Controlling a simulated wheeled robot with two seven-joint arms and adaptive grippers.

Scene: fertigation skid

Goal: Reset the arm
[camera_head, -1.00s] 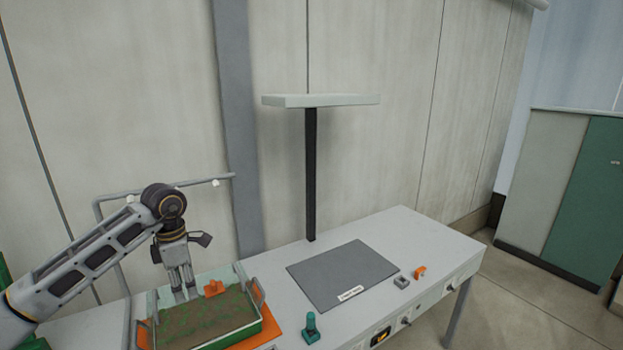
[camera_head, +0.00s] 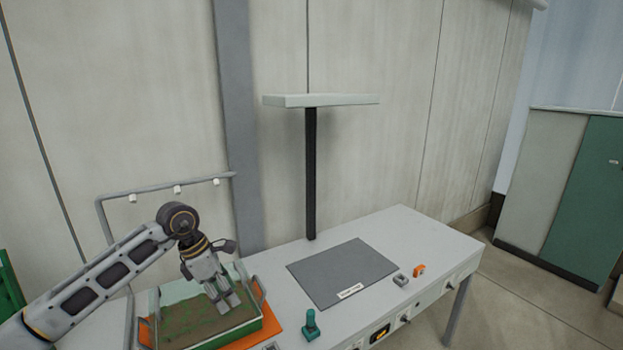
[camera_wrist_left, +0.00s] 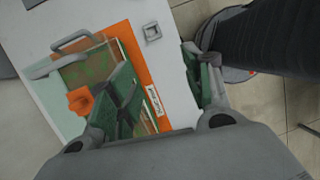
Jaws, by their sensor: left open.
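My left arm comes in from the left in the head view. My left gripper (camera_head: 226,303) is over the right part of a green-rimmed tray (camera_head: 240,331) with a green and brown bed inside. The gripper is open, with its two fingers apart and nothing seen between them. In the left wrist view the gripper (camera_wrist_left: 165,95) shows its two green-padded fingers spread above the tray's edge and the orange mat (camera_wrist_left: 143,62). An orange piece (camera_wrist_left: 80,100) shows inside the tray there; the arm hides it in the head view. My right gripper is not in view.
The grey table (camera_head: 400,225) holds a dark grey mat (camera_head: 343,272), a teal knob-like piece (camera_head: 310,322), a small grey block (camera_head: 400,280) and an orange piece (camera_head: 419,270). A post (camera_head: 311,175) with a flat top stands at the back. The table's far right is clear.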

